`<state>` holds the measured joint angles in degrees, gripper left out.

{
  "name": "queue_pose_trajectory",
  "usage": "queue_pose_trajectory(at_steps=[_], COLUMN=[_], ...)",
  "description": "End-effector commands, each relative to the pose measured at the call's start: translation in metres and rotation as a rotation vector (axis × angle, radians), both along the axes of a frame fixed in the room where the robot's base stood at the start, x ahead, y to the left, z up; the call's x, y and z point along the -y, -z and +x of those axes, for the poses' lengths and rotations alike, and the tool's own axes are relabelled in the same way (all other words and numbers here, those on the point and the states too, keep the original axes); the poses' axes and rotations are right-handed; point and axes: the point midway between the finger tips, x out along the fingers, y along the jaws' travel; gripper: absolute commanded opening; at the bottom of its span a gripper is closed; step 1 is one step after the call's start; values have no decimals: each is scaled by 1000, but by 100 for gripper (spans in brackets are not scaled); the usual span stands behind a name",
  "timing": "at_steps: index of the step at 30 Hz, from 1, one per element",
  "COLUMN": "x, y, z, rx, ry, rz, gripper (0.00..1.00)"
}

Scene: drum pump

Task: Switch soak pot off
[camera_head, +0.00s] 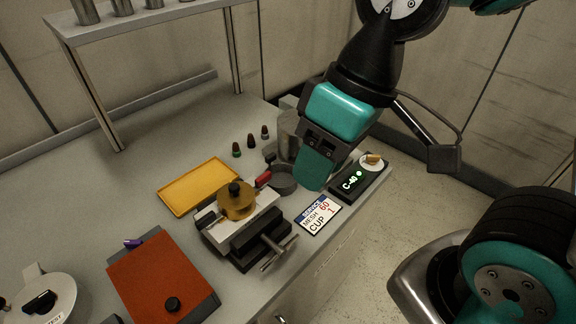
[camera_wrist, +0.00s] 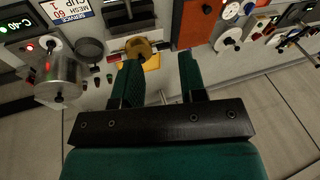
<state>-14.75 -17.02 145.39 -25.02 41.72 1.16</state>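The dark control box (camera_head: 350,190) at the right end of the bench has a green readout like "C-40" and a lit green dot. A white round dial (camera_head: 372,161) with a tan knob sits at its far end. The readout also shows in the wrist view (camera_wrist: 14,27), with a red light (camera_wrist: 29,47) near it. A metal pot (camera_head: 288,128) stands left of the box, partly hidden behind my gripper; it also shows in the wrist view (camera_wrist: 62,75). My gripper (camera_head: 313,178) is above the bench, left of the box. In the wrist view its fingers (camera_wrist: 159,72) are apart and empty.
A "MESH 60 CUP 1" card (camera_head: 318,215) lies before the box. A vise-like fixture (camera_head: 245,240), yellow tray (camera_head: 199,186), small dark pan (camera_head: 284,181) and red-brown panel (camera_head: 163,282) are also on the bench. A raised shelf (camera_head: 150,15) stands behind.

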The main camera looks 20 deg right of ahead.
Motion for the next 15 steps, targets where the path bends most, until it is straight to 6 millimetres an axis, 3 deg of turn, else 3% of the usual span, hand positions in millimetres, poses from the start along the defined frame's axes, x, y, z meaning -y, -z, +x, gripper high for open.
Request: queue_pose_trajectory(at_steps=[1, 6, 10, 15], x=[7, 48, 87, 127], y=[22, 77, 107, 125], z=[14, 82, 127, 161], rx=[10, 71, 129, 188], ry=[64, 393, 659, 907], rz=[-20, -121, -189, -244], gripper=[38, 38, 38, 38])
